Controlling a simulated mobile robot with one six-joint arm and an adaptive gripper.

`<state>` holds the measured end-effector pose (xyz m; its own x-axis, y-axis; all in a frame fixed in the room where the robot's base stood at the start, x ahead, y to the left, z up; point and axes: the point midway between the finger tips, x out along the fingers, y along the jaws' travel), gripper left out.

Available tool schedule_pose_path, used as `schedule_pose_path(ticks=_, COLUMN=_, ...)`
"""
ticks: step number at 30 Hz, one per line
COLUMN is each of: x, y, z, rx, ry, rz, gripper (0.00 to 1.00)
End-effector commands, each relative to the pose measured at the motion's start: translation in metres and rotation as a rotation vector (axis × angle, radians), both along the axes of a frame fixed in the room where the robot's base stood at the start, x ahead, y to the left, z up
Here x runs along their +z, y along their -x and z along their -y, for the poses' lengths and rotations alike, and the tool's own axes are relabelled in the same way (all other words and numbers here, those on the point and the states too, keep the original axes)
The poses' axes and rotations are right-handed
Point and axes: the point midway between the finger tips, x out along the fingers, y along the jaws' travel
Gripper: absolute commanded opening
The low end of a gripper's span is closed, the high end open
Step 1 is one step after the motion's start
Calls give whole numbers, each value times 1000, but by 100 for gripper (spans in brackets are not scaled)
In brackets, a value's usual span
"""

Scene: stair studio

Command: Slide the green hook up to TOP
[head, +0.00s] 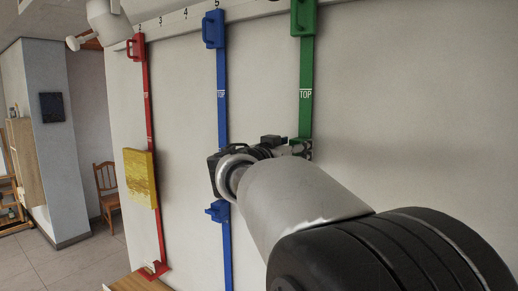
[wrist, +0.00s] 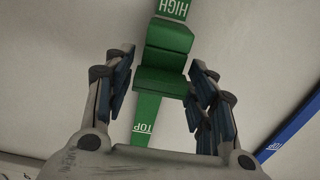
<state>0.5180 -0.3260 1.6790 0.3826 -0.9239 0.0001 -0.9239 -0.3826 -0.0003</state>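The green hook (wrist: 163,62) shows in the wrist view as a stepped green block on the green strip (head: 306,118). It sits between the upside-down labels HIGH (wrist: 172,7) and TOP (wrist: 143,128). In the head view, the TOP label (head: 305,94) is on the strip above my gripper (head: 303,149), and I cannot make out the hook behind the gripper and arm. My gripper (wrist: 160,85) is open, with one finger on each side of the hook. A narrow gap shows at the left finger; contact on the right is unclear.
A blue strip (head: 222,118) with a lower blue hook (head: 217,211) and a red strip (head: 148,120) stand to the left. A yellow panel (head: 140,178) overlaps the red strip. A chair (head: 106,185) stands further back. The wall to the right of the green strip is bare.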

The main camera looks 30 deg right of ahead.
Motion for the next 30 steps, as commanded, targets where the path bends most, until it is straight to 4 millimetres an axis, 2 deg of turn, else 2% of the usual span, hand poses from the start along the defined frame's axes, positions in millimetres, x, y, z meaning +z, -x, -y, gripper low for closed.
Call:
schedule_pose_path(ticks=2, x=0, y=0, z=0, rx=0, ry=0, rz=0, gripper=43)
schedule_pose_path(ticks=21, x=0, y=0, z=0, rx=0, ry=0, rz=0, gripper=0)
schedule_pose_path(ticks=26, x=2, y=0, z=0, rx=0, ry=1, rz=0, gripper=0)
schedule_pose_path(ticks=30, x=14, y=0, z=0, rx=1, ry=2, rz=4, gripper=0)
